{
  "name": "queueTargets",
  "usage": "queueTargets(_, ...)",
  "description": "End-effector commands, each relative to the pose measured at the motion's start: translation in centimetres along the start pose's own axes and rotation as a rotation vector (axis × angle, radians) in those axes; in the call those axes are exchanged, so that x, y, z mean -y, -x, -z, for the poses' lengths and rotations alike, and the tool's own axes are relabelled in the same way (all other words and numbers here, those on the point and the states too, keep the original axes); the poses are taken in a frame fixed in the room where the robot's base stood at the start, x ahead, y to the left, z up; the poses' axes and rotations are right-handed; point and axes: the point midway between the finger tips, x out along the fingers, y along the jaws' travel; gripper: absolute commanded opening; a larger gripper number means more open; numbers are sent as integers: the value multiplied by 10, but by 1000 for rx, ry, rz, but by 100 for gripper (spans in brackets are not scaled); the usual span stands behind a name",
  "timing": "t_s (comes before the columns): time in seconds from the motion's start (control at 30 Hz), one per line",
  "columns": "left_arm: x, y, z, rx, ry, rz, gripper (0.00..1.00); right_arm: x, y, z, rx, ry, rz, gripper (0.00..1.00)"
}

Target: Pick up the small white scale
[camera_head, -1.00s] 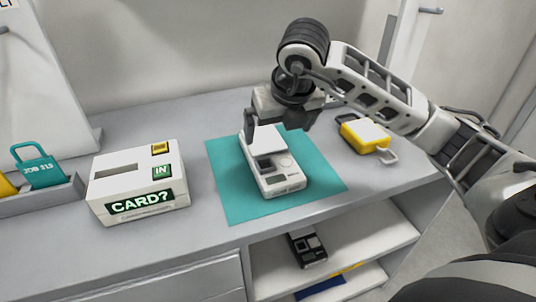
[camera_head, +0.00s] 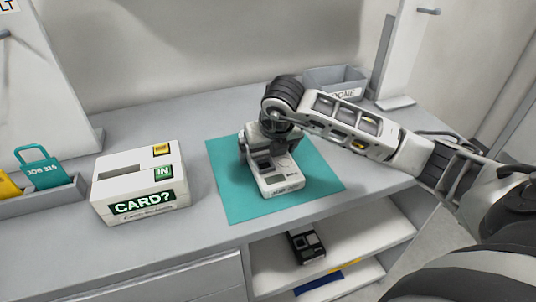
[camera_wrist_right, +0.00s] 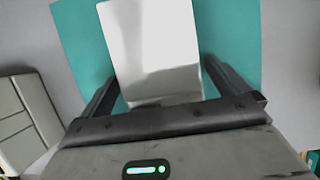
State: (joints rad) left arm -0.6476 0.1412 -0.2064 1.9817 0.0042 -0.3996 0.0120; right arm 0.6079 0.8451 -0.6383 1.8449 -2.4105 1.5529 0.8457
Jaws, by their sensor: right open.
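The small white scale (camera_head: 278,186) lies on a teal mat (camera_head: 232,203) on the grey table, its dark display and buttons toward the front. My right gripper (camera_head: 268,152) is down over the scale's rear part and hides some of it. In the right wrist view the white scale (camera_wrist_right: 152,50) lies between the two dark fingers of the right gripper (camera_wrist_right: 160,88). The fingers are apart, one along each side of it, with a visible gap at least on the right. My left gripper is not in view.
A white card box (camera_head: 140,186) marked "CARD?" stands left of the mat. A tray (camera_head: 62,197) with teal and yellow tags is at far left. A grey bin (camera_head: 335,84) marked "DONE" stands at the back. A dark device (camera_head: 305,246) lies on the shelf below.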

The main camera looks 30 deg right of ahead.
Motion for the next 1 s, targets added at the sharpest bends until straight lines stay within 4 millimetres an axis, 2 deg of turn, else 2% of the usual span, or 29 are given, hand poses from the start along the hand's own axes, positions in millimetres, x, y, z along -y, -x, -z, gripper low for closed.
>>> queueTargets(0.03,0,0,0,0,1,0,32,0,0,0,0,0,0,100)
queueTargets(0.07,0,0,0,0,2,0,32,0,0,0,0,0,0,94)
queueTargets(0.2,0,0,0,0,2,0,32,0,0,0,0,0,0,56)
queueTargets(0.23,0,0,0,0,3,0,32,0,0,0,0,0,0,51)
queueTargets(0.53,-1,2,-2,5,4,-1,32,0,3,-2,4,-1,-2,52)
queueTargets(0.67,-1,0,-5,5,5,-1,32,0,10,-6,7,-2,-1,52)
queueTargets(0.8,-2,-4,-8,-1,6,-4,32,-2,32,-14,10,0,-4,52)
queueTargets(1.0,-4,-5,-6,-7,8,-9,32,-32,87,-6,11,4,-8,52)
